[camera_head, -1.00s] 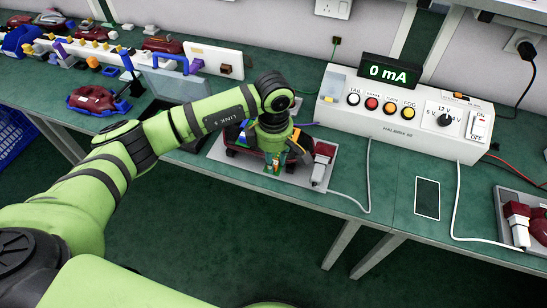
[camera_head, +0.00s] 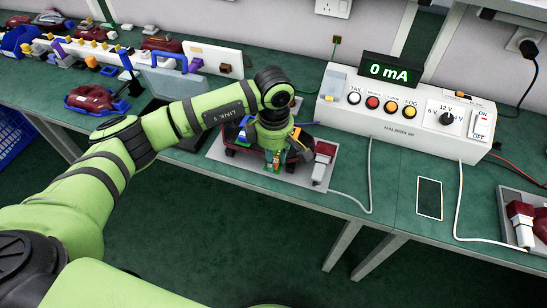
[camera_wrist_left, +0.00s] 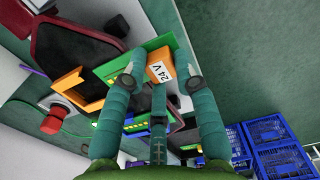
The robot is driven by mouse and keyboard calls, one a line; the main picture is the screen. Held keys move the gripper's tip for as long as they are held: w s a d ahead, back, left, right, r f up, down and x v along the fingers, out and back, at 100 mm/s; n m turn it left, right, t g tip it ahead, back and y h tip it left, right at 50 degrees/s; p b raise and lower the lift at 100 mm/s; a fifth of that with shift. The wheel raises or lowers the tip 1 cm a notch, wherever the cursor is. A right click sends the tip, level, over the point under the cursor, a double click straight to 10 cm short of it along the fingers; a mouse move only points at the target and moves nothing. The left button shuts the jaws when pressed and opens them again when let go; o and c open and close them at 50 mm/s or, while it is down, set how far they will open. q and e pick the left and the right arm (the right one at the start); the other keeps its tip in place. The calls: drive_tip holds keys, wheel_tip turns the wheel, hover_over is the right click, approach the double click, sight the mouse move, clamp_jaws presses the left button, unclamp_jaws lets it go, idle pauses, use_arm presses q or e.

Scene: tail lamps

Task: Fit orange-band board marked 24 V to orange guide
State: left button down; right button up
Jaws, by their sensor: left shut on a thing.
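My left gripper (camera_head: 276,165) is shut on the green board (camera_wrist_left: 118,68) and holds it over the lamp housing on the grey plate. The board has an orange band marked 24 V (camera_wrist_left: 160,70), which shows between the fingers in the left wrist view. An orange guide (camera_wrist_left: 80,92) stands beside the board in that view, apart from it in the picture. In the head view the orange guide (camera_head: 297,136) shows just right of my gripper. My wrist hides much of the dark red housing (camera_wrist_left: 75,52). My right gripper is not in view.
A red and white connector (camera_head: 322,165) with a cable sits at the plate's right. The white test box (camera_head: 400,125) reads 0 mA. Another lamp (camera_head: 93,98) and several small parts lie at left.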

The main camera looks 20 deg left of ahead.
use_arm(q)
drive_tip(key=shift+w+b, duration=1.2)
drive_tip(key=shift+w, duration=0.1)
drive_tip(key=shift+b, duration=0.3)
idle(0.3)
drive_tip(key=shift+f, duration=0.1)
drive_tip(key=shift+w+d+b, duration=0.1)
drive_tip(key=shift+w+b, duration=1.15)
drive_tip(key=shift+w, duration=0.2)
drive_tip(key=c, duration=0.9)
unclamp_jaws()
